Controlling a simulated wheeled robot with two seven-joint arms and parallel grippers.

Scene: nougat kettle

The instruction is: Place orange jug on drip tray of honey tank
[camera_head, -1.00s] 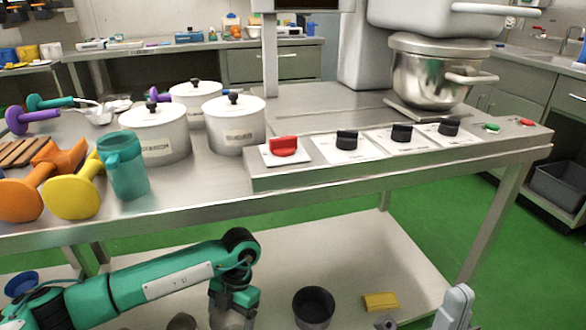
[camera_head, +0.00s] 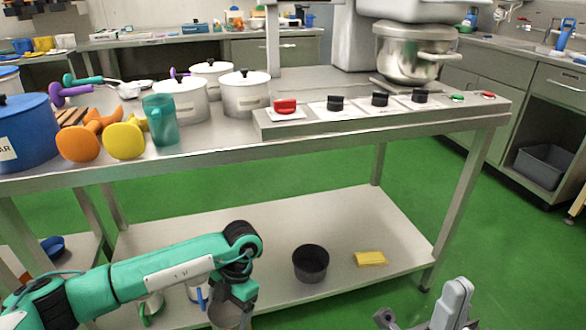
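I see no orange jug and cannot make out a honey tank or its drip tray. A teal jug (camera_head: 160,120) stands upright near the front edge of the steel table, left of the control strip. My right gripper (camera_head: 421,303) is at the bottom right edge, its two grey fingers apart with nothing visible between them. My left gripper (camera_head: 236,288) points down in front of the lower shelf. A grey cup-like vessel shows just below it; I cannot tell whether the fingers hold it.
The steel table (camera_head: 210,146) carries white lidded pots (camera_head: 245,95), a blue drum (camera_head: 22,135), orange (camera_head: 78,145) and yellow (camera_head: 124,141) scoop-like tools, and a steel kettle (camera_head: 405,55). The lower shelf (camera_head: 345,220) holds a black pot (camera_head: 311,263) and yellow sponge (camera_head: 370,259).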

